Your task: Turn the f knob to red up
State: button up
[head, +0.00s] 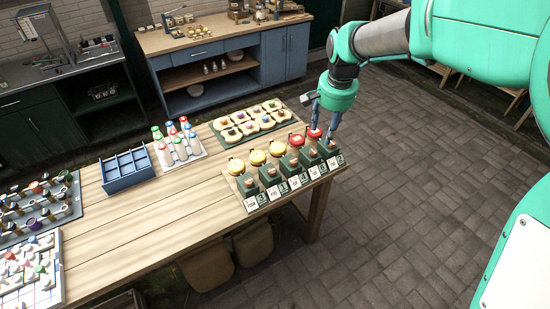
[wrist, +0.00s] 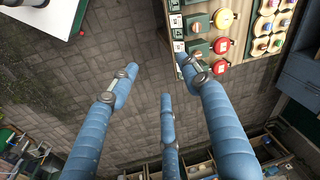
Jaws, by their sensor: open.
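A board of turning knobs (head: 242,207) lies on the right end of the wooden table. It bears a row of dark green blocks with knobs, with small label cards in front and round yellow or red discs behind. The letters are too small to read surely, so I cannot tell which is f. The rightmost knob (head: 331,143) has a red disc (head: 315,132) behind it; this red disc also shows in the wrist view (wrist: 220,68). My gripper (head: 325,126) is open and empty above the board's right end. In the wrist view, the right finger of my gripper (wrist: 160,78) overlaps the board's end.
A rack of coloured-cap bottles (head: 180,158) and a blue divided box (head: 126,185) stand to the left. Paved floor (head: 410,200) is clear on the right. A blue cabinet (head: 285,55) stands at the back.

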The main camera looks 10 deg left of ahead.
jog(key=w+a+f+p, duration=0.3)
jog(key=w+a+f, duration=0.3)
jog(key=a+f, duration=0.4)
jog(key=m+g+p, duration=0.2)
send_over(272, 170)
notch_tip(272, 170, down, 9)
jog(key=shift+s+f+h, duration=0.1)
jog(key=shift+f+h, duration=0.15)
jog(key=shift+h, duration=0.05)
jog(key=shift+f, duration=0.1)
notch_tip(272, 170, down, 14)
jog(key=shift+r+p, duration=0.2)
jog(key=shift+p, duration=0.65)
jog(key=c, duration=1.1)
jog(key=shift+c, duration=0.2)
